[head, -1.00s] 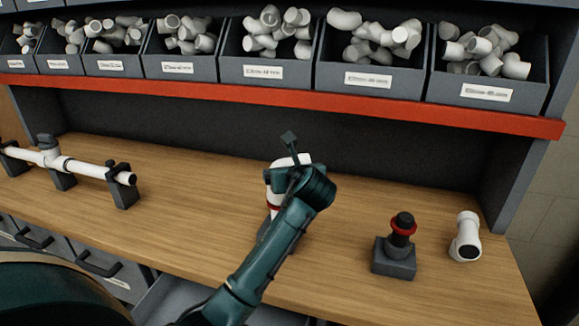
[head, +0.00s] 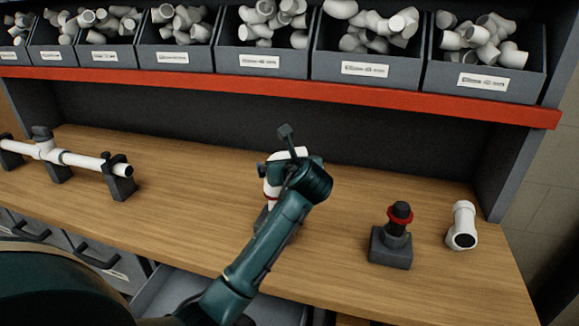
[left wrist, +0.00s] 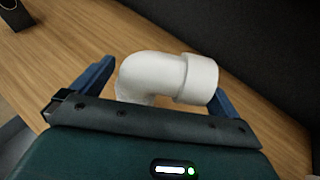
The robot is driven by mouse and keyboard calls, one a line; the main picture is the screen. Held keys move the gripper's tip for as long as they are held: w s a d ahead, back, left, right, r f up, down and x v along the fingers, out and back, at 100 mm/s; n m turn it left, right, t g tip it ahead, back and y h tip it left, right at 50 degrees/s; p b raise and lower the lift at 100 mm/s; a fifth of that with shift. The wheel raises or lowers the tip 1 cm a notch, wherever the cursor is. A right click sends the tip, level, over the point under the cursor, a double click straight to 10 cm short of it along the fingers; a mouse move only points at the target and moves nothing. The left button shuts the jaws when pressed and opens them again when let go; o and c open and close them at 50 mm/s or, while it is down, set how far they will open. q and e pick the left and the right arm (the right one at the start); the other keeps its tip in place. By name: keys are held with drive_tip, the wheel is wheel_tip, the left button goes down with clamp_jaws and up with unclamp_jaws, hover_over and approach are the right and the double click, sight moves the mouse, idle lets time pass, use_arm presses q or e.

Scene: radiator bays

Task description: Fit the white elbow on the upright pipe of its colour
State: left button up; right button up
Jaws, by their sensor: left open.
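My arm hides part of both, so how far down the elbow sits cannot be told. My left gripper (left wrist: 161,80) is open, with its blue fingers on either side of the elbow (left wrist: 155,75) in the left wrist view. A dark upright pipe (head: 396,227) with a red ring stands in a grey block (head: 390,248) to the right. My right gripper is not in view.
Another white fitting (head: 463,222) with a dark opening stands at the bench's right end. A white pipe (head: 87,161) lies in dark holders at the left. Bins of fittings (head: 262,62) line a shelf with a red edge (head: 330,98) above. Bench between them is clear.

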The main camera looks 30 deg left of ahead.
use_arm(q)
drive_tip(key=v, duration=1.3)
